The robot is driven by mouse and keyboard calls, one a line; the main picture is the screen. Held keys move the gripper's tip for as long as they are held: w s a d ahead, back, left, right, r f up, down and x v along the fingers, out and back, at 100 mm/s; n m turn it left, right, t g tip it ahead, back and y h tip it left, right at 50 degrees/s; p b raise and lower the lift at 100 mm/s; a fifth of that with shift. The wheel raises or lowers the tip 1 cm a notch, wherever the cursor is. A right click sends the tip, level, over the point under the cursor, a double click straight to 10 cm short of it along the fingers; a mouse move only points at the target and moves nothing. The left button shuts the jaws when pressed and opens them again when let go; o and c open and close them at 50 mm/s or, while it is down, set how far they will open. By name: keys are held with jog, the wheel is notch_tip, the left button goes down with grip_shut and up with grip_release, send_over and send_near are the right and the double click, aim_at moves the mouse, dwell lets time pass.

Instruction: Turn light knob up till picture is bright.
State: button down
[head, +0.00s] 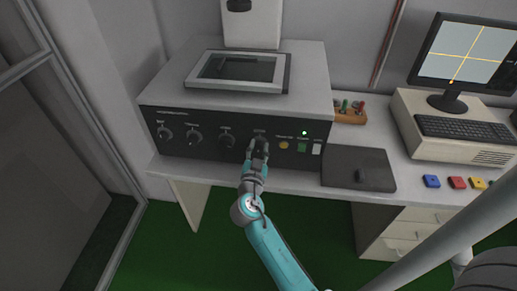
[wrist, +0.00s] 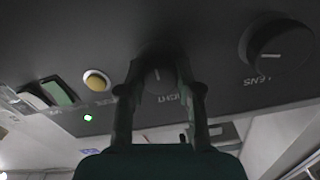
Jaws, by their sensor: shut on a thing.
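The light knob (wrist: 157,76) is a dark round knob with a pale pointer line, on the black front panel (head: 180,148) of a grey machine. Its label, upside down in the wrist view, reads LIGHT. My gripper (head: 259,146) is at the panel, and in the wrist view its two fingers (wrist: 160,88) are closed around the knob, one on each side. In the head view my gripper mostly hides the knob.
The lens knob (wrist: 278,50) and other knobs (head: 194,137) sit left of my gripper in the head view. A yellow button (head: 284,145), green switch (head: 302,147) and white switch (head: 317,149) are to its right. A dark pad (head: 345,163) and keyboard (head: 465,129) lie farther right.

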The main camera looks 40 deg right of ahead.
jog(key=shift+f, duration=0.15)
jog(key=c, duration=0.8)
grip_release()
jog(key=shift+o, duration=0.2)
jog(key=shift+s+a, duration=0.1)
jog(key=v, duration=1.1)
jog(key=shift+s+a, duration=0.3)
